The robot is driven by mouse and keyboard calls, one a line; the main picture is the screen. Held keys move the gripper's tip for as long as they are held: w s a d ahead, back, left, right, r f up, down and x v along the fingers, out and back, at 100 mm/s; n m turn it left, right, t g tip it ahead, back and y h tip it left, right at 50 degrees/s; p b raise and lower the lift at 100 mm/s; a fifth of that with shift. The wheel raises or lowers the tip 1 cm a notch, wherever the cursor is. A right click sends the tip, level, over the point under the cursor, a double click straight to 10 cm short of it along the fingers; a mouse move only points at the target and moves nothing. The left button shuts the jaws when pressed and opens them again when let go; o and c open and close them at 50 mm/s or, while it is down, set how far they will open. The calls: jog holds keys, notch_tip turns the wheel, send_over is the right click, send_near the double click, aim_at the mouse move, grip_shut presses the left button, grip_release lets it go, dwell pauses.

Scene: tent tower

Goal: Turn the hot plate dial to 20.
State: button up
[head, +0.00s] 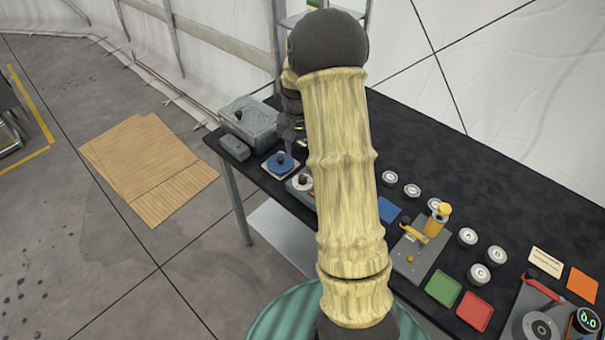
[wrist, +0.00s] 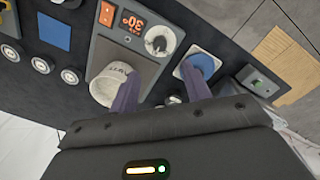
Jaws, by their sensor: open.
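The hot plate (wrist: 107,55) is a grey-brown box near the top of the wrist view. Its orange display (wrist: 131,24) reads 30°. Its dial (wrist: 160,42) is a white disc with a dark knob, at the panel's right side. A white round vessel or plate (wrist: 107,88) with lettering sits at its lower left, partly behind a finger. My gripper (wrist: 160,74) is open, its two purple fingers apart and empty, with the dial showing beyond the gap. In the head view the dial (head: 303,181) shows beside my arm, which hides most of the hot plate.
A blue round knob (wrist: 205,65) on a white-edged base is close to my right finger. A grey box with a green light (wrist: 260,82) stands beyond it. Several white lidded jars (wrist: 42,66) and a blue pad (wrist: 55,32) lie left.

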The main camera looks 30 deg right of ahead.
aim_at(302, 178)
jog(key=f+p, duration=0.1)
jog(key=f, duration=0.5)
jog(key=f+p, duration=0.1)
jog(key=f, duration=0.5)
jog(key=shift+w+d, duration=0.1)
jog(key=shift+d, duration=0.1)
jog(key=shift+d+f, duration=0.2)
jog(key=shift+d, duration=0.1)
jog(key=shift+s+a, duration=0.15)
jog(key=shift+s, duration=0.05)
jog(key=shift+w+a, duration=0.1)
jog(key=shift+a, duration=0.1)
jog(key=c, duration=1)
